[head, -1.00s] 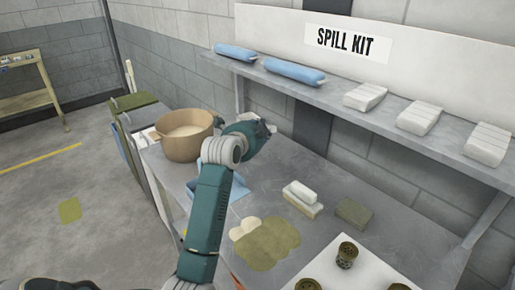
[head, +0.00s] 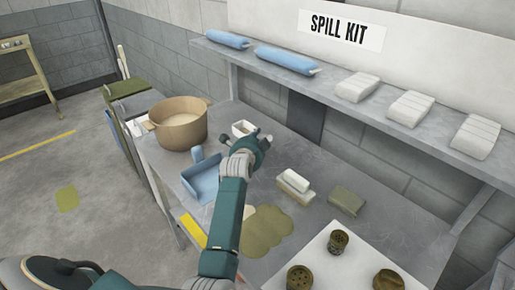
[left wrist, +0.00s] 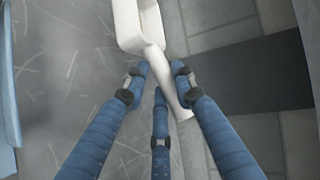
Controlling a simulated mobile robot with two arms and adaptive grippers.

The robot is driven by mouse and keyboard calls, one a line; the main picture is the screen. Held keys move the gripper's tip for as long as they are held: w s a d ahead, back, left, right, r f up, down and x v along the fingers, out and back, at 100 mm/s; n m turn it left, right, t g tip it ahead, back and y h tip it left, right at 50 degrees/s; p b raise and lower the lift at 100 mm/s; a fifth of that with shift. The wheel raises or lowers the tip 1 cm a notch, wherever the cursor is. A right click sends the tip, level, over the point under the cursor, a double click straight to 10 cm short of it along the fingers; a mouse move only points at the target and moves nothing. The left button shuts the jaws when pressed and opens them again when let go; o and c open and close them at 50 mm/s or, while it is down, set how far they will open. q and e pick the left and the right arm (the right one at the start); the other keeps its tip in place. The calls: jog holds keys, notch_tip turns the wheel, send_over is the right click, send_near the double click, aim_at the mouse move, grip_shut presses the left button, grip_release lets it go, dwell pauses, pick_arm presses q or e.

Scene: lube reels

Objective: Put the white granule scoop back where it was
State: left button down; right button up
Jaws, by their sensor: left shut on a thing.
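The white granule scoop (head: 243,128) is beyond my left gripper (head: 260,143) in the head view, over the back of the grey table and right of the tan tub. The left wrist view shows the scoop's bowl (left wrist: 138,25) at the top and its handle running down between the fingers. My left gripper (left wrist: 158,85) is shut on the handle (left wrist: 165,75). Whether the scoop touches the table is unclear. The tan tub (head: 178,137) holds pale granules. My right gripper is not in view.
A blue dustpan (head: 203,178) lies in front of the tub. A white-topped block (head: 295,182) and a green pad (head: 346,201) lie to the right. A greenish spill (head: 265,232) lies near the front. A shelf (head: 330,97) overhangs the back.

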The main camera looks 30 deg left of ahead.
pick_arm(q)
jog(key=shift+f, duration=2.3)
jog(key=c, duration=1.4)
grip_release()
jog(key=shift+s, duration=0.1)
jog(key=v, duration=1.2)
jog(key=shift+r, duration=0.1)
